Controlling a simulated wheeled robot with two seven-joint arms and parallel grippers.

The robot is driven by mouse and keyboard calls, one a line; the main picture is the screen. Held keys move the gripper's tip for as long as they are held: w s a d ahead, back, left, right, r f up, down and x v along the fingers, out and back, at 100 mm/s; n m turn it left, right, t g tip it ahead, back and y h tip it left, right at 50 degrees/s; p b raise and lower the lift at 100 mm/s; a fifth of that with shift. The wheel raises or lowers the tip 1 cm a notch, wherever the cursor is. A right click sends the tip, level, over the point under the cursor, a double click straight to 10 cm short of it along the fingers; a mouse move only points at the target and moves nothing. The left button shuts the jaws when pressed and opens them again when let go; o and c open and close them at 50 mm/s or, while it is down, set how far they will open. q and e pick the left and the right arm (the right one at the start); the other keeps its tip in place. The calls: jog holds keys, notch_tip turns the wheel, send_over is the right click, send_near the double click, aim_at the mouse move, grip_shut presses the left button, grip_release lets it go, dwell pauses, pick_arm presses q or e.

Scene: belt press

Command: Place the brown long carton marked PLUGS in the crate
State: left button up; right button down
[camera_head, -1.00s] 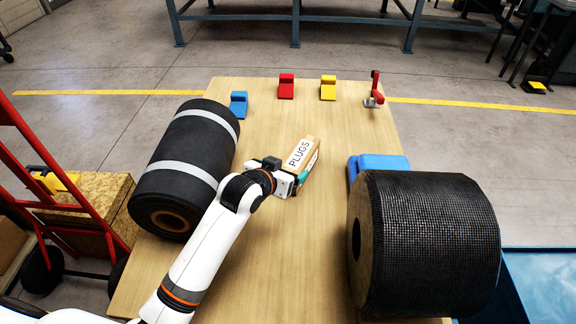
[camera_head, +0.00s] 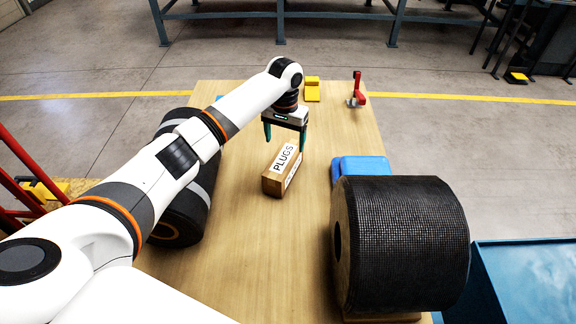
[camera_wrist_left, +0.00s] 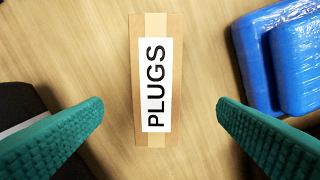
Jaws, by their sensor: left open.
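The brown long carton marked PLUGS (camera_head: 279,183) lies on the wooden table between two rolls, label up. In the left wrist view the carton (camera_wrist_left: 153,85) runs upright through the middle, between the fingers. My left gripper (camera_head: 285,140) points down above the carton, open, its teal fingers apart on either side and not touching it. My right gripper is not in view.
A black mesh roll (camera_head: 405,240) stands at the table's right, with blue wrapped packs (camera_head: 362,168) behind it. A dark roll (camera_head: 185,215) is at left, partly behind my arm. A yellow block (camera_head: 312,92) and red clamp (camera_head: 358,92) sit at the far edge.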

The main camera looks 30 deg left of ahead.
aim_at(284, 157)
pick_arm(q)
notch_tip(284, 157, down, 3)
jog(key=shift+w+f, duration=0.1)
jog(key=shift+f, duration=0.1)
jog(key=shift+a+f+p, duration=0.15)
jog(key=shift+f+p, duration=0.05)
jog(key=shift+f, duration=1.15)
jog(key=shift+a+f+p, duration=0.1)
jog(key=shift+f+p, duration=0.1)
jog(key=shift+f, duration=1.15)
jog(key=shift+r, duration=0.1)
jog(key=c, duration=1.4)
notch_tip(284, 157, up, 10)
jog(key=shift+f, duration=0.1)
jog(key=s+d+r, duration=0.2)
jog(key=s+d, duration=0.3)
jog(key=s, duration=0.7)
jog(key=s+d+r, duration=0.3)
jog(key=s+d, duration=0.3)
jog(key=s, duration=0.6)
jog(key=shift+m, duration=0.3)
jog(key=shift+f, duration=0.15)
